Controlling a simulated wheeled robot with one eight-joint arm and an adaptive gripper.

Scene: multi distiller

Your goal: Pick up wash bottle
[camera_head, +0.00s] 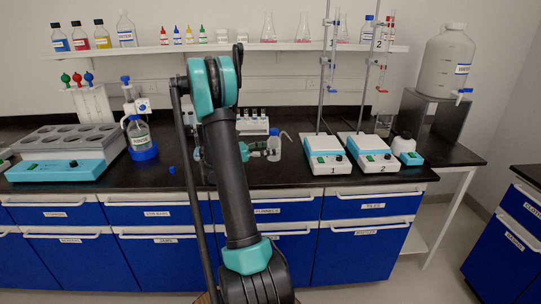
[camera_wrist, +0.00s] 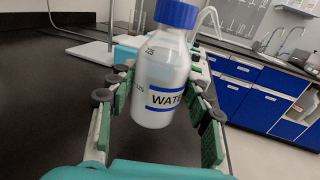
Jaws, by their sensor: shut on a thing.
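The wash bottle (camera_wrist: 160,88) is a clear bottle with a blue cap, a bent white spout and a blue-edged label reading "WAT…". My gripper (camera_wrist: 163,93) is shut on it, with green finger pads on both sides of its body. In the head view the bottle (camera_head: 274,147) is upright over the black bench, left of the stirrer marked 1, with its spout to the right. My gripper (camera_head: 262,149) comes to it from the left. My arm hides part of the bench behind it. I cannot tell whether the bottle's base touches the bench.
Two white-and-blue stirrers (camera_head: 327,157) with tall stands are right of the bottle. A tube rack (camera_head: 252,125) stands behind it. A multi-place heater (camera_head: 65,153) and a blue-based bottle (camera_head: 141,140) are at left. A shelf (camera_head: 180,49) with bottles runs above. The front bench strip is mostly clear.

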